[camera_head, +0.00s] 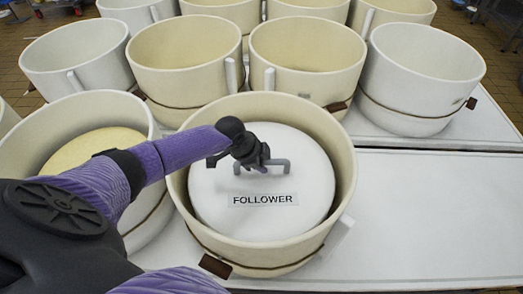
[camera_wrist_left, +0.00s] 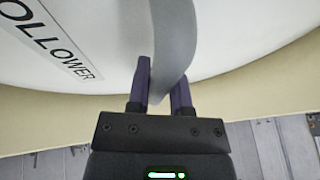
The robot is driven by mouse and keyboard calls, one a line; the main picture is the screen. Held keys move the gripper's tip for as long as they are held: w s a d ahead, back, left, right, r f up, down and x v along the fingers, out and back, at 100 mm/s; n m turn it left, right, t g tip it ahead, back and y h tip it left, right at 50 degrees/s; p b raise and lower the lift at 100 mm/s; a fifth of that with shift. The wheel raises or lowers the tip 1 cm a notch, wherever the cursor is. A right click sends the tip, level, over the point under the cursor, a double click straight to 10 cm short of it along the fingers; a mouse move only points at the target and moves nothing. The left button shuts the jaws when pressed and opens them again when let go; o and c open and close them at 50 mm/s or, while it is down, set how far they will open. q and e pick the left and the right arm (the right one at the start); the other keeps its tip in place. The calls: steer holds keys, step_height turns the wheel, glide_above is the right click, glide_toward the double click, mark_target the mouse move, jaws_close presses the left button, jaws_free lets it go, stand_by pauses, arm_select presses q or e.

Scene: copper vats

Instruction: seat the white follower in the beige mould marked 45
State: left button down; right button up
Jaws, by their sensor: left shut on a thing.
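The white follower (camera_head: 280,215) is a round disc labelled FOLLOWER with a grey handle on top. It lies within the rim of a beige mould (camera_head: 344,170) at the front centre. A gap shows between disc and wall; I cannot tell how deep it sits or whether it rests on anything. No number 45 is legible on the mould. My left gripper (camera_head: 256,163) is shut on the follower's handle, which also shows in the left wrist view (camera_wrist_left: 170,40) between the fingers (camera_wrist_left: 161,88). My right gripper is not in view.
A white mould (camera_head: 150,110) holding a yellowish round stands close on the left. Several beige and white moulds (camera_head: 308,62) stand in rows behind. The white table (camera_head: 430,215) is bare on the right.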

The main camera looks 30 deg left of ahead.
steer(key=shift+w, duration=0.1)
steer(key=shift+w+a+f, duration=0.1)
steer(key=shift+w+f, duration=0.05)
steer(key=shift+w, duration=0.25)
arm_select(q)
steer(key=shift+f+b, duration=0.35)
steer(key=shift+f, duration=0.1)
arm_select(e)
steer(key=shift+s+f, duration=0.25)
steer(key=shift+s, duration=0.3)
arm_select(q)
steer(key=shift+f, duration=0.1)
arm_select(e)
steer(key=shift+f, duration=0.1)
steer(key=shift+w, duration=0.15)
arm_select(q)
steer(key=shift+c, duration=2.2)
jaws_free()
steer(key=shift+f, duration=0.1)
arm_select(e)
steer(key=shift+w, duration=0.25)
